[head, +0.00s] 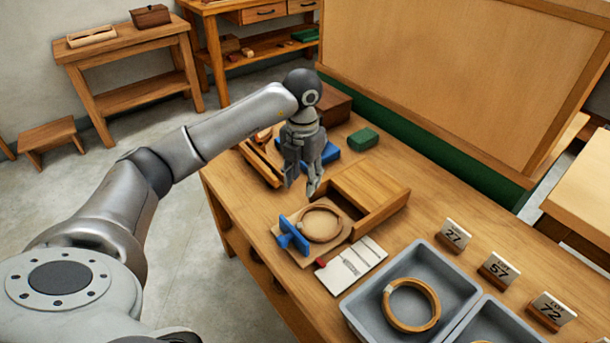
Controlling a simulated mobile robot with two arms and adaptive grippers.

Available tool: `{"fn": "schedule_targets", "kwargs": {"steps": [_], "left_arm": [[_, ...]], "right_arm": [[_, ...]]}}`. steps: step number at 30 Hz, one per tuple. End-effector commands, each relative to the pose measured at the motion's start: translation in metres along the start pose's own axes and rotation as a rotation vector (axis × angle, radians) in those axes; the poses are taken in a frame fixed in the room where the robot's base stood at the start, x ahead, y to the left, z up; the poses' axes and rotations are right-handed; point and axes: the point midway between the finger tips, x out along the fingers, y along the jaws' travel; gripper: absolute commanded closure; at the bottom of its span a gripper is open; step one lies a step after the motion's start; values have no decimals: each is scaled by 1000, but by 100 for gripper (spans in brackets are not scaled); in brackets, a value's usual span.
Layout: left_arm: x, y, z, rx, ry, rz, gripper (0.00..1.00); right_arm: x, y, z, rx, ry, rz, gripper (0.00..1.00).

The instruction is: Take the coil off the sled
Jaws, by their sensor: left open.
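A light brown coil (321,240), a flat ring, lies on the wooden sled (306,260), a thin board with a blue handle (291,236) at its near left side. The sled sits at the open side of a wooden box-like fixture (370,190) on the bench. My left gripper (301,187) is open, pointing down, above and a little behind the coil; it appears apart from it and holds nothing visible. My right gripper is out of view.
A white card with a red tab (350,265) lies beside the sled. A grey tray (365,313) at the front right holds another ring (428,321). Number blocks (498,268) line the right. A green block (363,139) and blue piece (330,153) lie behind the fixture.

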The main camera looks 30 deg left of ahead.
Motion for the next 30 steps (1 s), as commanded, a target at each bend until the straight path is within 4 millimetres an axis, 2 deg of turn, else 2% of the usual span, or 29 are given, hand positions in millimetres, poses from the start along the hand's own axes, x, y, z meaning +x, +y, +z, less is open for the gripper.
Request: {"fn": "schedule_targets", "kwargs": {"steps": [11, 14, 24, 30], "left_arm": [[7, -1, -1, 2, 3, -3, 59], [19, -2, -1, 2, 5, -4, 59], [79, -2, -1, 2, 4, -4, 59], [102, -2, 0, 3, 2, -5, 59]], "right_arm": [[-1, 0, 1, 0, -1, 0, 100], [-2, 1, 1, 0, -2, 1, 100], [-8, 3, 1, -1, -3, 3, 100], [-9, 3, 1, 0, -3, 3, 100]]}}
